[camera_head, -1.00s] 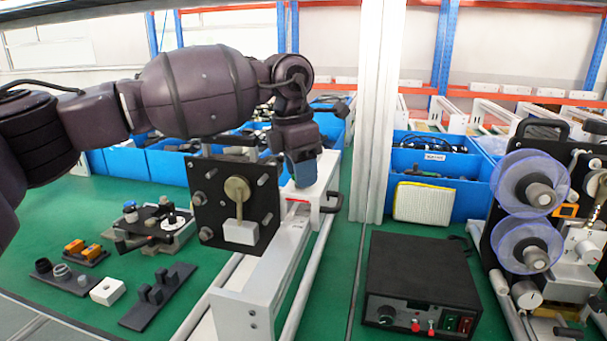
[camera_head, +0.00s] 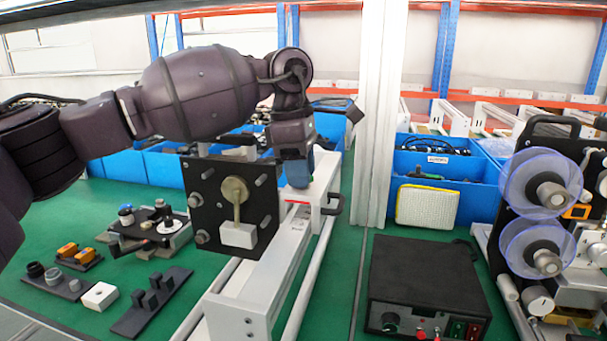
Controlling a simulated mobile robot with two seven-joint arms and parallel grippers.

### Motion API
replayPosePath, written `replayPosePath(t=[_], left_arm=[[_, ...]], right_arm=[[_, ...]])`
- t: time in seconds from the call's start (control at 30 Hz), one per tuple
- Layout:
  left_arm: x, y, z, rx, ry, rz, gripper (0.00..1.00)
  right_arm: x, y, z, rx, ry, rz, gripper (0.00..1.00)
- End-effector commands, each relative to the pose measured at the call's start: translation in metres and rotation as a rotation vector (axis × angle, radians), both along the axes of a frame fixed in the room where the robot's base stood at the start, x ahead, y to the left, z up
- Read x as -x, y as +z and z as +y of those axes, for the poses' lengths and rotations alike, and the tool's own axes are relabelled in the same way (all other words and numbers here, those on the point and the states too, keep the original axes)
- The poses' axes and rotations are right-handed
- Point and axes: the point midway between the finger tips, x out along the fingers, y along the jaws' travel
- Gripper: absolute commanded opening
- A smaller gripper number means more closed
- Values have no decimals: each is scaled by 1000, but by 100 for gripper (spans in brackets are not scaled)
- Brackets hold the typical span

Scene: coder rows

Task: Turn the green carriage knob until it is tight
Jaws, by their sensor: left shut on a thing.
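A black carriage plate (camera_head: 214,198) with a brass pendulum and a white block stands upright on a white linear rail (camera_head: 262,286). My left gripper (camera_head: 299,172) points down just right of the plate, over the white end of the carriage (camera_head: 322,180). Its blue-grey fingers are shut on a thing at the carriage. The green knob itself is hidden by the fingers, so I cannot see how it sits. My right gripper is not in view.
A black control box (camera_head: 425,275) stands right of the rail. Black fixtures (camera_head: 150,225) and small parts lie left on the green bench. Blue bins (camera_head: 437,180) line the back. A white post (camera_head: 376,120) rises behind the rail. A reel machine (camera_head: 545,200) stands at the right.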

Motion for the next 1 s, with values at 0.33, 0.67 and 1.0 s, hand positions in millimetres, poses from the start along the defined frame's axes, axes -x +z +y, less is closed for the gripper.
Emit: replayPosePath(t=[0.33,0.67,1.0], left_arm=[[-2,-6,-1,2,-379,6,10],[-3,-6,-2,2,-736,5,10],[-1,-1,-1,1,-814,0,10]], right_arm=[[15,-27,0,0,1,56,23],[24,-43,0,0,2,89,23],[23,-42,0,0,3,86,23]])
